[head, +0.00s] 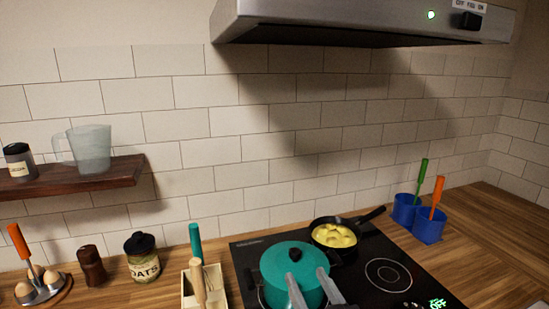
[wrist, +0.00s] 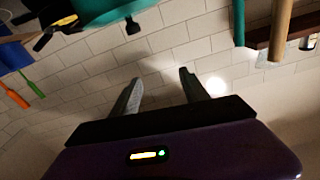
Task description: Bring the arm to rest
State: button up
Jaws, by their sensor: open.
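My gripper (head: 306,273) shows at the bottom of the head view, its two grey fingers apart in front of the teal pot. In the wrist view the gripper (wrist: 160,76) is open, and only tiled wall shows between its fingertips. It holds nothing. The teal lidded pot (head: 283,270) with a dark knob stands on the black cooktop (head: 245,262). The pot also shows at the top left of the wrist view (wrist: 100,38), apart from the fingers. The rest of my arm is out of the head view.
A pan (head: 334,235) with yellow food sits behind the pot. Blue holders (head: 429,226) stand right. A utensil box (head: 190,288), an oats jar (head: 142,262), a brown mill (head: 92,266) and an egg stand (head: 42,290) are left. A shelf (head: 110,177) and range hood (head: 330,22) are above.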

jog(key=s+d+f+g+h, duration=0.1)
jog(key=s+d+f, duration=0.2)
jog(key=s, duration=1.1)
jog(key=s+d+f+m+g+h+b, duration=0.1)
jog(key=s+d+f, duration=0.3)
jog(key=s, duration=1)
jog(key=s+d+f+m+g+h, duration=0.1)
jog(key=s+d+f+h, duration=0.2)
jog(key=s, duration=1.1)
jog(key=d+f, duration=0.1)
jog(key=d, duration=0.2)
jog(key=shift+b, duration=0.35)
